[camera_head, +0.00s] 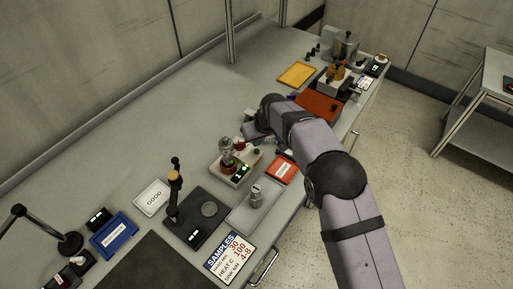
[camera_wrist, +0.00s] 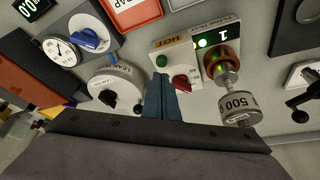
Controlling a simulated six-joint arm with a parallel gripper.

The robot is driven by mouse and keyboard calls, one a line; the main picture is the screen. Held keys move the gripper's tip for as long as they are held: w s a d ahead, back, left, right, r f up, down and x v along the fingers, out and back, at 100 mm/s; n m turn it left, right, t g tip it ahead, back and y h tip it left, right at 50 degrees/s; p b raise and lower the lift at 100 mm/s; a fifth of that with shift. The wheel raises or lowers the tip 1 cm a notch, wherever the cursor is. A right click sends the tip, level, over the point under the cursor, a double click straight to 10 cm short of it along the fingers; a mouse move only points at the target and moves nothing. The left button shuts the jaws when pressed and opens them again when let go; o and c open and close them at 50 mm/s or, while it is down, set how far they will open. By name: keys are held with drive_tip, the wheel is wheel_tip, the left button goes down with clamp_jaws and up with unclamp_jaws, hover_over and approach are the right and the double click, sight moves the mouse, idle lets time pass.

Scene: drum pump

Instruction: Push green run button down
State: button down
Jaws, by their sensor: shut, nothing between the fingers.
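A round green button (camera_wrist: 162,62) shows in the wrist view on a white panel (camera_wrist: 168,48), with a red knob (camera_wrist: 181,84) to its lower right. I cannot read a run label on it. My gripper (camera_wrist: 160,80) is shut and empty, its blue fingers side by side. The fingertips lie just below the button in the picture; I cannot tell whether they touch it. In the head view, the green button (camera_head: 257,151) shows on a pale unit beside my arm. My fingers are hard to make out there.
A white drum-shaped device (camera_wrist: 117,82) with a black knob is on the left. An orange-red box (camera_head: 283,170) and a metal plate with a weight (camera_head: 256,195) lie nearby. The bench's back left is clear.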

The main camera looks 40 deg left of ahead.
sight(258, 151)
drive_tip(key=shift+r+p, duration=1.05)
drive_tip(key=shift+r, duration=1.05)
drive_tip(key=w+d+r+m+h, duration=0.1)
drive_tip(key=d+r+m, duration=0.2)
drive_tip(key=d, duration=1.3)
drive_tip(key=w+d+r+m+h, duration=0.2)
drive_tip(key=d+r+m, duration=0.1)
drive_tip(key=d, duration=1.2)
drive_tip(key=s+d+f+m+g+h, duration=0.1)
drive_tip(key=s+d+m, duration=0.5)
drive_tip(key=s+d, duration=1.5)
drive_tip(key=shift+s+d+f+g+b, duration=0.2)
drive_tip(key=shift+f+g+b, duration=0.25)
drive_tip(key=shift+g, duration=0.25)
